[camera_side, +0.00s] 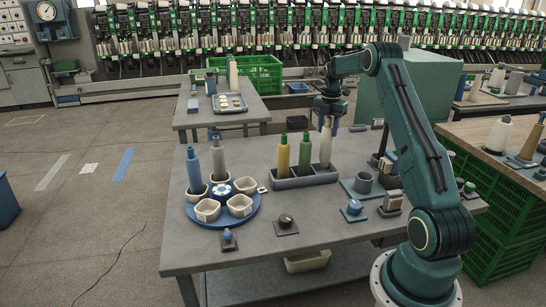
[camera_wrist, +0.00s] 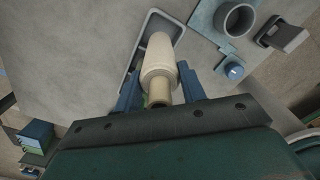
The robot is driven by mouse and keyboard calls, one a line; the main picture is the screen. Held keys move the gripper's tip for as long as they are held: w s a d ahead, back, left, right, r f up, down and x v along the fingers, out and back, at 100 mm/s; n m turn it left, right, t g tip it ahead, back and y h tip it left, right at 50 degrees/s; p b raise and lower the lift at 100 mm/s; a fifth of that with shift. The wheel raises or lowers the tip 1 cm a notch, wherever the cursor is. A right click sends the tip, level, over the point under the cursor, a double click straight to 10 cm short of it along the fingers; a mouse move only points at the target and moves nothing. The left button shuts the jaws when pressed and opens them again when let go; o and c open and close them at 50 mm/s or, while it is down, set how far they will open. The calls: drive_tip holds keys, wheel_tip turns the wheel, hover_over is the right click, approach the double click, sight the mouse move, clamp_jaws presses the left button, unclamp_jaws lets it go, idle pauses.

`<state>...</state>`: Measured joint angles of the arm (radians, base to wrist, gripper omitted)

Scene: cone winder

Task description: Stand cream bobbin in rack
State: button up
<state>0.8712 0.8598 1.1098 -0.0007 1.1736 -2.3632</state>
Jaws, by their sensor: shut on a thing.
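The cream bobbin (camera_side: 325,149) is upright at the right end of the dark grey rack (camera_side: 290,183). My gripper (camera_side: 329,126) is shut on its top from above. In the wrist view, the blue fingers of my gripper (camera_wrist: 160,94) sit on both sides of the cream bobbin (camera_wrist: 158,62), and its far end lies over the rack's end compartment (camera_wrist: 152,20). I cannot tell whether its base rests on the compartment floor. A yellow bobbin (camera_side: 283,155) and a green bobbin (camera_side: 304,156) stand in the rack's other compartments.
A grey cup (camera_side: 363,182) on a plate and a blue knob (camera_side: 354,207) are to the right. A dark knob (camera_side: 285,220) sits in front. Bare table lies behind the rack.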

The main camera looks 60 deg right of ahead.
sight(327, 139)
drive_tip(key=shift+f, duration=2.4)
idle(0.8)
drive_tip(key=o, duration=1)
